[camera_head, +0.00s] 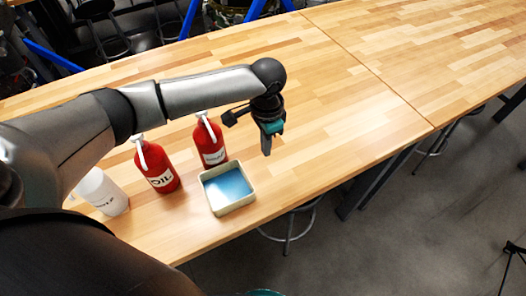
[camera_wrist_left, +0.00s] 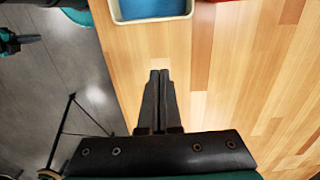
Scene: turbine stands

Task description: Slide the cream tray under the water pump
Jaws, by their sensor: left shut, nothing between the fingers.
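The cream tray (camera_head: 250,199), shallow with a blue inside, sits on the wooden table near its front edge. Its rim also shows at the top of the left wrist view (camera_wrist_left: 153,20). My left gripper (camera_head: 266,153) is above the table, to the right of and beyond the tray, apart from it. Its fingers are together with nothing between them, as the left wrist view shows (camera_wrist_left: 160,74). A dark and teal part at the upper left of the wrist view (camera_wrist_left: 14,42) may be my right gripper; its fingers cannot be made out. I cannot clearly identify the water pump.
A red bottle (camera_head: 211,149) stands just behind the tray. Another red bottle marked OIL (camera_head: 158,170) and a white bottle (camera_head: 103,193) stand to its left. The wooden table (camera_head: 340,110) is clear to the right. Stools stand around it.

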